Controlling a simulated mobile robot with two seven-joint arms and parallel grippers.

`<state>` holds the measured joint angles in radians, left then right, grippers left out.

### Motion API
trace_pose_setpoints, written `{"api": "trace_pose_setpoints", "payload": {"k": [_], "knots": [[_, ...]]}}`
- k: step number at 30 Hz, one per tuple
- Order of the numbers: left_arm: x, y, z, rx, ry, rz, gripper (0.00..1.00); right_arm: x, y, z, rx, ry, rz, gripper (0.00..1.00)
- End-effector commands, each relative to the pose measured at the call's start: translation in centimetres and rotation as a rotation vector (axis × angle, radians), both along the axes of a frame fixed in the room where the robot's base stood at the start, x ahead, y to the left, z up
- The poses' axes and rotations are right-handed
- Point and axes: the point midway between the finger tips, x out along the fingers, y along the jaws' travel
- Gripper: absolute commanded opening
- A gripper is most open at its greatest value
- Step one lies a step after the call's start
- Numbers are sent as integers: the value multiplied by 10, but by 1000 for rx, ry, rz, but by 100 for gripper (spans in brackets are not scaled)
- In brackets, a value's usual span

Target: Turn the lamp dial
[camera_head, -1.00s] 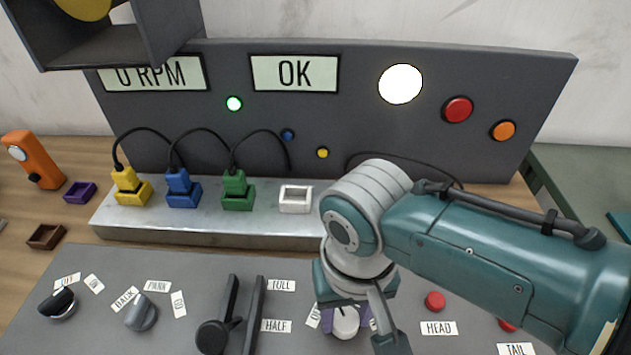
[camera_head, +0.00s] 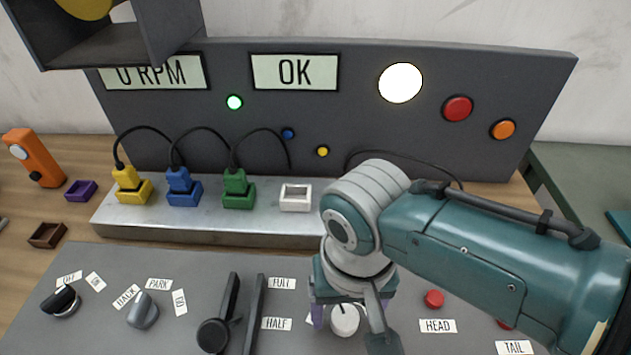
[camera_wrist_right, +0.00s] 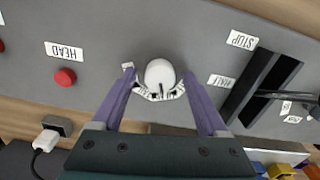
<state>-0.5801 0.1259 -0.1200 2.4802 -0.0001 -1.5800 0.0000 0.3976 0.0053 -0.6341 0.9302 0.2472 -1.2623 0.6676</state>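The white round dial (camera_head: 344,321) is on the grey panel, below my right wrist in the head view. It also shows in the right wrist view (camera_wrist_right: 160,73), with small labels along one side that are too small to read. No lamp label is readable. My right gripper (camera_wrist_right: 159,76) is open, with one purple finger on each side of the dial and a gap to each. In the head view my right gripper (camera_head: 350,316) partly hides the dial's surroundings. My left gripper is not in view.
A black dial (camera_head: 61,302) and a grey dial (camera_head: 143,311) are at the left. A dark lever (camera_head: 228,310) stands left of the white dial, and a red button (camera_head: 434,299) right. Behind them is a metal ledge with plugs and a white socket (camera_head: 295,198).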

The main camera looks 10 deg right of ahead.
Motion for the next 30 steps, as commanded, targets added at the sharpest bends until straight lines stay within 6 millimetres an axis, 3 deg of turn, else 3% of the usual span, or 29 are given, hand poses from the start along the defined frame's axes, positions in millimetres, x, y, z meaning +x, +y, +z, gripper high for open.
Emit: {"api": "trace_pose_setpoints", "payload": {"k": [8,21,30], "knots": [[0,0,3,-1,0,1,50,0,0,5,1,0,0,76],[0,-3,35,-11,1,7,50,0,0,83,2,-2,1,76],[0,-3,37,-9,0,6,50,0,0,100,0,0,-1,76]]}}
